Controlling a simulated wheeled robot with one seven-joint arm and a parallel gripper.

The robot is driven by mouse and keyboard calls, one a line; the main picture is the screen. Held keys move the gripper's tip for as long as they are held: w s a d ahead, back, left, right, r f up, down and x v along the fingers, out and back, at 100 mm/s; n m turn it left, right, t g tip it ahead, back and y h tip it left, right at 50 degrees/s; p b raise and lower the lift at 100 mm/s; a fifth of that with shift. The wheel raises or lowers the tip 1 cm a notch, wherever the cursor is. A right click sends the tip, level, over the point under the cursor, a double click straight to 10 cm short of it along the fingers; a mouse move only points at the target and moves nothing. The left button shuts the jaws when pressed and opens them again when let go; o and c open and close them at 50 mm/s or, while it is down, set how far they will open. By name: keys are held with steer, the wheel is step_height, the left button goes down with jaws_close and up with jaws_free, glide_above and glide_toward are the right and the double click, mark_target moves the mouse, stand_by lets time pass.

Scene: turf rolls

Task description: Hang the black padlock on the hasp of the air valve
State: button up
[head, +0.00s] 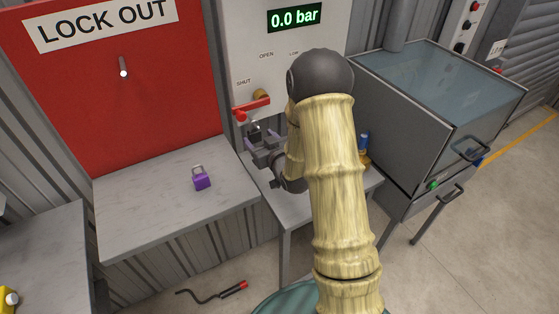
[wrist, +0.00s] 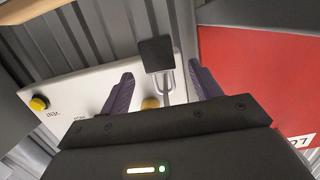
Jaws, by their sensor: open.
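The black padlock (wrist: 156,53) shows in the wrist view between my spread fingers, with its pale shackle pointing toward the valve panel. In the head view the padlock (head: 254,129) is a small dark shape just below the red valve handle (head: 253,108), which points to SHUT. My gripper (head: 262,144) is open at the padlock; in the wrist view its two fingers (wrist: 161,72) stand apart on either side with gaps. The hasp is mostly hidden, and I cannot tell for sure whether the shackle passes through it.
A purple padlock (head: 201,180) stands on the grey shelf (head: 150,215) under the red LOCK OUT board (head: 95,80), whose peg (head: 123,70) is empty. The gauge (head: 294,17) reads 0.0 bar. A glass-topped cabinet (head: 440,85) stands at right.

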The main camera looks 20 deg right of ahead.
steer(key=p+v, duration=0.1)
steer(key=v, duration=0.6)
steer(key=shift+r, duration=0.25)
steer(key=shift+s+d+p, duration=0.1)
steer(key=shift+s+p, duration=0.15)
steer(key=shift+p, duration=0.3)
steer(key=p, duration=0.2)
steer(key=shift+s+d+r+p, duration=0.1)
steer(key=shift+s+p, duration=0.2)
steer(key=shift+p, duration=0.1)
steer(key=shift+s+p, duration=0.1)
steer(key=shift+p, duration=0.3)
steer(key=p+v, duration=0.1)
steer(key=p, duration=0.1)
steer(key=p+v, duration=0.3)
steer(key=p, duration=0.1)
steer(key=shift+s+f, duration=0.2)
steer(key=shift+s, duration=0.1)
